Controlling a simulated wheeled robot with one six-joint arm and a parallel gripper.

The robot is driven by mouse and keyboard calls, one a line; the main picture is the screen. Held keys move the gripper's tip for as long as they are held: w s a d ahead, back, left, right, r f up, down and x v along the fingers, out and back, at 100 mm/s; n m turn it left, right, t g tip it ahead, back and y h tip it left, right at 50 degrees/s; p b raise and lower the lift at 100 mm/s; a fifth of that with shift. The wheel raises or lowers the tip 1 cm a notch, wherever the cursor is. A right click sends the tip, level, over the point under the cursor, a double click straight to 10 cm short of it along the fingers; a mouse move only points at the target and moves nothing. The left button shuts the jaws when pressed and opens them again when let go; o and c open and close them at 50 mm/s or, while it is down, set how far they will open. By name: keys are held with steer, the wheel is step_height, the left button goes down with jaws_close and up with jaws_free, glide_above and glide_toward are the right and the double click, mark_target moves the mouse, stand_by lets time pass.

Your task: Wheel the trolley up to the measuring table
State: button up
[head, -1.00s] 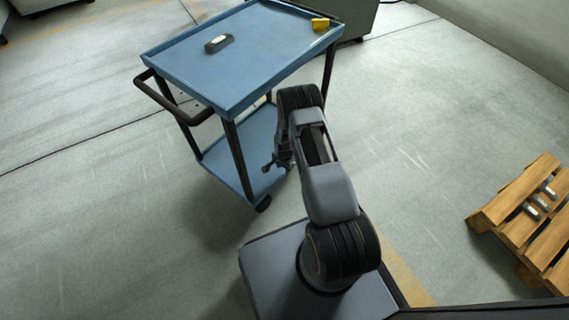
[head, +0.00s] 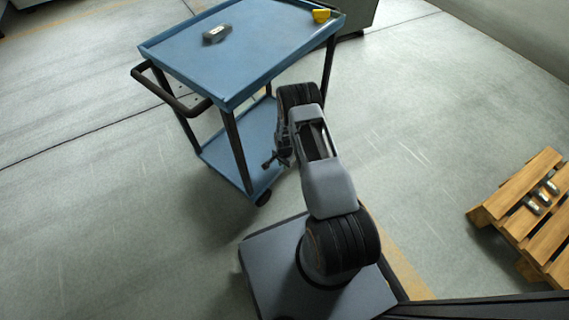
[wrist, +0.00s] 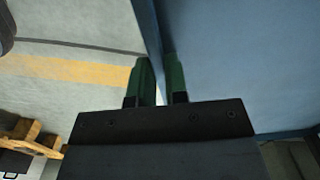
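The trolley (head: 205,75) is blue, with a top tray, a lower shelf (head: 258,135), dark posts and a black push handle (head: 165,98) on its left. It stands upright just beyond my base in the head view. My gripper (head: 271,161) is at its near right side, partly hidden by my arm. In the wrist view, the two green fingers of my gripper (wrist: 160,80) straddle a thin blue rim of the trolley (wrist: 153,35), with almost no gap. I cannot tell which shelf the rim belongs to. I cannot identify the measuring table in these frames.
A grey tool (head: 217,34) and a yellow block (head: 321,15) lie on the top tray. A wooden pallet (head: 550,225) with several metal parts stands at the right. A grey-green cabinet (head: 362,14) is behind the trolley. The floor left of the trolley is clear.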

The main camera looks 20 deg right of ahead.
jaws_close()
stand_by(0.8)
